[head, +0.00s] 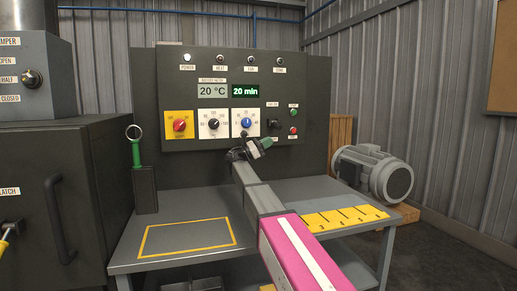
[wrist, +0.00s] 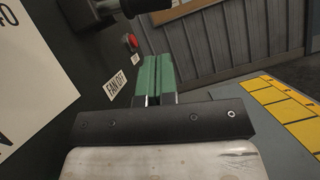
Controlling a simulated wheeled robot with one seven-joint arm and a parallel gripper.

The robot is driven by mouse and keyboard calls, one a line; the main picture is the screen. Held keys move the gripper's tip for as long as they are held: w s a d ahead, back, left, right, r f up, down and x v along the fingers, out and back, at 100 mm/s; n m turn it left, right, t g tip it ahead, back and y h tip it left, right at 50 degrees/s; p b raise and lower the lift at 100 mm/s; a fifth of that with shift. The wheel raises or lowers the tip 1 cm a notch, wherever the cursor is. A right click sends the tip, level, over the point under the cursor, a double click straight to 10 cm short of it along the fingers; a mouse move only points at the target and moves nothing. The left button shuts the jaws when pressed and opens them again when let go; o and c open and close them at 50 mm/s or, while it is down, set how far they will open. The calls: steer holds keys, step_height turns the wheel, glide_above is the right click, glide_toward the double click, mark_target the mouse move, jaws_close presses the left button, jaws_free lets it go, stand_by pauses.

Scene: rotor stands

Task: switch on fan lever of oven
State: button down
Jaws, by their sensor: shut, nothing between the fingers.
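The fan lever (head: 273,123) is a small black handle on the right part of the dark oven control panel (head: 215,135), with a white label above it. In the wrist view, a black bar that looks like its handle (wrist: 146,6) sticks out at the top edge, partly cut off. The "FAN OFF" label (wrist: 117,83) lies left of my fingers. My gripper (head: 268,143) is just below the lever in the head view, close to the panel. Its green fingers (wrist: 155,66) are together and empty, apart from the lever in the wrist view.
A green button (head: 293,113) and a red button (head: 293,129) sit right of the lever. A blue dial (head: 246,123) is to its left. A grey motor (head: 372,173) stands on the right of the bench. A green-handled tool (head: 135,150) stands at left.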

mark_target(276, 127)
steer(key=shift+s+d+r, duration=0.1)
steer(key=shift+d+r, duration=0.25)
steer(key=shift+r, duration=0.3)
steer(key=shift+s+d+r, duration=0.1)
steer(key=shift+d+r, duration=0.2)
steer(key=shift+r, duration=0.4)
steer(key=shift+s+d+r, duration=0.1)
steer(key=shift+d+r, duration=0.25)
steer(key=shift+r, duration=0.3)
steer(key=shift+s+r+n+t, duration=0.15)
steer(key=shift+r+n+t, duration=0.1)
steer(key=shift+n+t, duration=0.4)
steer(key=shift+s+d+r+n+t+y, duration=0.2)
steer(key=shift+n+t, duration=0.25)
steer(key=shift+n, duration=0.3)
steer(key=shift+s+a+r+n+t, duration=0.1)
steer(key=shift+r+n+t, duration=0.3)
steer(key=shift+n, duration=0.35)
steer(key=shift+s+d+r+n+t+y, duration=0.1)
steer(key=shift+r+n+t, duration=0.1)
steer(key=shift+n+t, duration=0.45)
step_height(276, 127, up, 3)
steer(key=n+t, duration=0.1)
steer(key=n, duration=0.1)
steer(key=n+t+y, duration=0.1)
steer(key=n, duration=0.2)
steer(key=shift+f, duration=0.2)
steer(key=shift+s, duration=0.1)
